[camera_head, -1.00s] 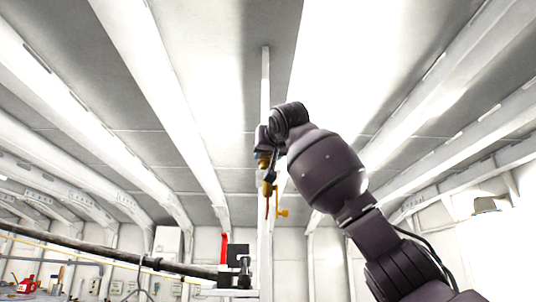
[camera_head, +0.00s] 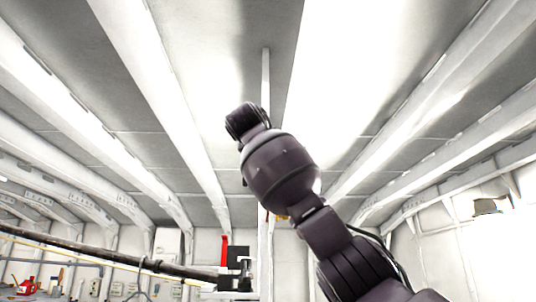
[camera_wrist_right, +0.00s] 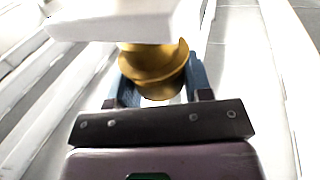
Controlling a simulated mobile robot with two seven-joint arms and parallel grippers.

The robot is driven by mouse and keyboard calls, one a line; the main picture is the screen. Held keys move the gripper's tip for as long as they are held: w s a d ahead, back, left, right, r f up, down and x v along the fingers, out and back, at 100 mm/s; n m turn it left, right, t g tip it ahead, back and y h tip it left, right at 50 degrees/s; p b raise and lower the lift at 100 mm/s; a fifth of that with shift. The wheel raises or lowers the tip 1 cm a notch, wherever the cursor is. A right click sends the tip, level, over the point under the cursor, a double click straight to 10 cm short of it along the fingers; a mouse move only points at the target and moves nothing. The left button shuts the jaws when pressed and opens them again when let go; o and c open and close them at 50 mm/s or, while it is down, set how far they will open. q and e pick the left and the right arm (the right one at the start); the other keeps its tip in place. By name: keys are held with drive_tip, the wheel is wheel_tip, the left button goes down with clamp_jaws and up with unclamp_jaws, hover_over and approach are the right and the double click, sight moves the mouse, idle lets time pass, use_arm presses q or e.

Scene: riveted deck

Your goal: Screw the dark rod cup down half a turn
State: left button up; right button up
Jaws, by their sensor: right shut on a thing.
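A gold-coloured rounded cup (camera_wrist_right: 155,68) sits under a white block (camera_wrist_right: 125,18) in the right wrist view. My right gripper (camera_wrist_right: 160,88) has its blue-grey fingers on both sides of this cup and is shut on it. The cup's top is partly hidden by the white block. In the head view my right arm covers the gripper and the cup. Only a bit of yellow fitting (camera_head: 282,217) and a thin dark rod (camera_head: 267,215) show below the arm, against the white post. My left gripper is not in view.
A white upright post (camera_head: 265,75) rises to the ribbed ceiling behind my arm. A black block (camera_head: 238,257) with a red upright part (camera_head: 224,248) stands low beside it. A long dark pole (camera_head: 110,257) runs in from the left to the block.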

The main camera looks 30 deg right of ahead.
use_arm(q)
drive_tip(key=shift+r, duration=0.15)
use_arm(e)
drive_tip(key=shift+s+r, duration=0.1)
drive_tip(key=shift+r, duration=0.1)
drive_tip(key=o, duration=0.9)
drive_tip(key=shift+f, duration=0.1)
use_arm(q)
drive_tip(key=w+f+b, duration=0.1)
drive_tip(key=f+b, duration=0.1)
drive_tip(key=b, duration=0.1)
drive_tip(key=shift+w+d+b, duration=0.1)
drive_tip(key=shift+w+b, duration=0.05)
drive_tip(key=shift+b, duration=0.15)
use_arm(e)
drive_tip(key=v, duration=1)
drive_tip(key=shift+s+a, duration=0.2)
drive_tip(key=shift+a, duration=0.1)
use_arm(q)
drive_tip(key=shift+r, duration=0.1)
